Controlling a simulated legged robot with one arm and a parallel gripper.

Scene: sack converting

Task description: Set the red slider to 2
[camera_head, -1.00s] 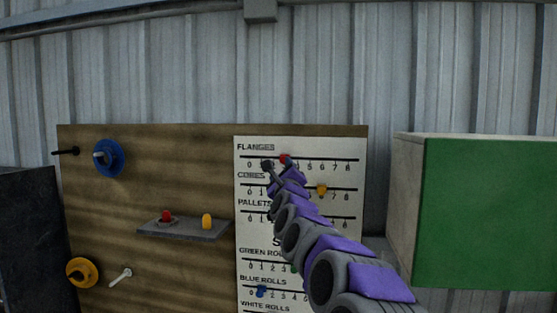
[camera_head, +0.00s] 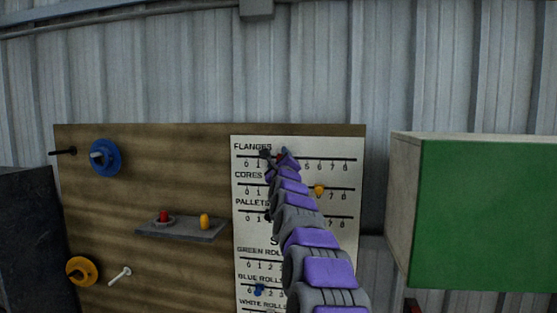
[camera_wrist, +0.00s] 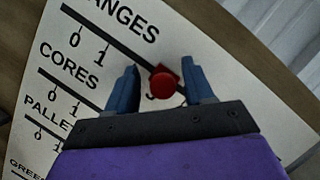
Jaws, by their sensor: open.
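The red slider (camera_head: 281,156) is on the top row, FLANGES, of the white scale panel (camera_head: 355,235). In the wrist view its round red knob (camera_wrist: 163,84) stands right of the 1, by a partly hidden digit that looks like 3. The 2 is hidden behind a finger. My gripper (camera_head: 276,154) is at the FLANGES row. In the wrist view my gripper (camera_wrist: 160,67) is open, with one blue finger on each side of the red knob. Small gaps show beside the knob; I cannot tell how deep the fingers reach.
A yellow slider (camera_head: 319,190) is on the CORES row and a blue slider (camera_head: 259,289) on BLUE ROLLS. A shelf (camera_head: 180,232) with red and yellow buttons juts out left of the panel. A green-faced box (camera_head: 480,215) stands at the right. My arm hides parts of the lower rows.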

